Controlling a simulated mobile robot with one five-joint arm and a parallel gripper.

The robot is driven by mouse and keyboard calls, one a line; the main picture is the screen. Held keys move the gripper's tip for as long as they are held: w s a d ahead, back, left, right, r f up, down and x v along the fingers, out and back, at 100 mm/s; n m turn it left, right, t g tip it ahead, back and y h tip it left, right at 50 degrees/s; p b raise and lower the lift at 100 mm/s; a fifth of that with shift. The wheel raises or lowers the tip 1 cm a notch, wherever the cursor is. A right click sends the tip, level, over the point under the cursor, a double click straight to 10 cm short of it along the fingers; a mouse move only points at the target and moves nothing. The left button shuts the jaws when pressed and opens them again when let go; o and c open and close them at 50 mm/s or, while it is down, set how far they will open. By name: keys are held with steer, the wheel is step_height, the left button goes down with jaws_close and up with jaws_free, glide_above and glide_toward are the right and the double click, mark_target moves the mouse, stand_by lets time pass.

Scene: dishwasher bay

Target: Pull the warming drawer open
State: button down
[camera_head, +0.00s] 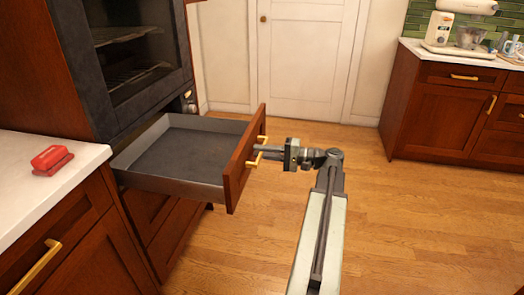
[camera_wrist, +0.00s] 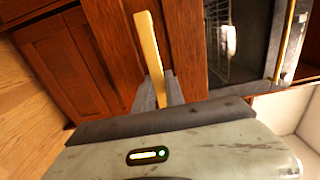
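The warming drawer (camera_head: 174,190) stands pulled out from below the oven, showing an empty grey tray inside and a reddish wood front (camera_head: 234,178). Its gold bar handle (camera_head: 254,160) is on the front and also shows in the wrist view (camera_wrist: 148,42). My gripper (camera_head: 268,149) reaches the handle from the right. In the wrist view its two grey fingers (camera_wrist: 158,93) lie close on both sides of the bar, and it looks shut on the handle. The middle of the handle is partly hidden by the fingers in the head view.
A dark oven (camera_head: 130,55) with racks is above the drawer. A red object (camera_head: 52,159) lies on the left white counter (camera_head: 30,195). A white door (camera_head: 305,60) is behind. Cabinets (camera_head: 445,120) with a mixer stand at right. The wooden floor (camera_head: 400,230) is clear.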

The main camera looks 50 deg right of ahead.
steer(key=c, duration=1.5)
jaws_free()
steer(key=shift+w+d, duration=0.1)
steer(key=shift+w, duration=0.05)
steer(key=shift+o, duration=0.5)
steer(key=v, duration=0.7)
steer(key=shift+s, duration=0.35)
steer(key=shift+d, duration=0.15)
